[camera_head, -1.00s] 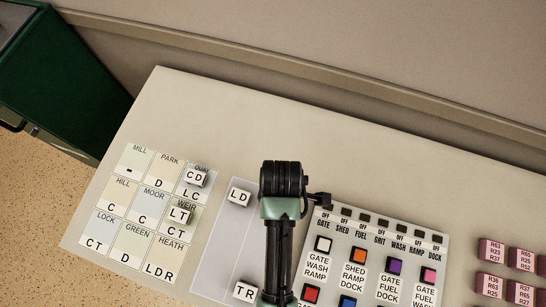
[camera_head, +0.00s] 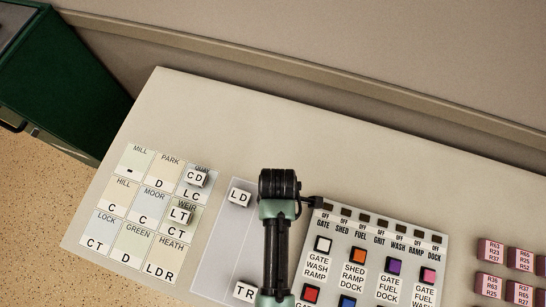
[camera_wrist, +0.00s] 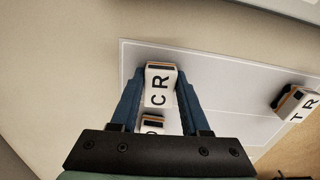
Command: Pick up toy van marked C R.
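The toy van marked C R (camera_wrist: 159,92) is white with a dark and orange end. It shows in the wrist view between the two blue fingers of my gripper (camera_wrist: 161,77). The fingers lie close along both of its sides, with no clear gap, so the gripper looks shut on it. Whether the van is clear of the panel is hard to tell. In the head view my arm hides the van and the fingers. The van marked L D (camera_head: 240,197) is just left of my gripper. The van marked T R (camera_head: 244,291) is nearer the front, and also at right in the wrist view (camera_wrist: 297,103).
The vans are on a pale grey panel (camera_head: 222,240). Left is a lettered grid board (camera_head: 126,213) with vans marked C D (camera_head: 196,178) and L T (camera_head: 180,215). Right is a button panel (camera_head: 327,262), then several pink blocks (camera_head: 490,250). The back of the desk is clear.

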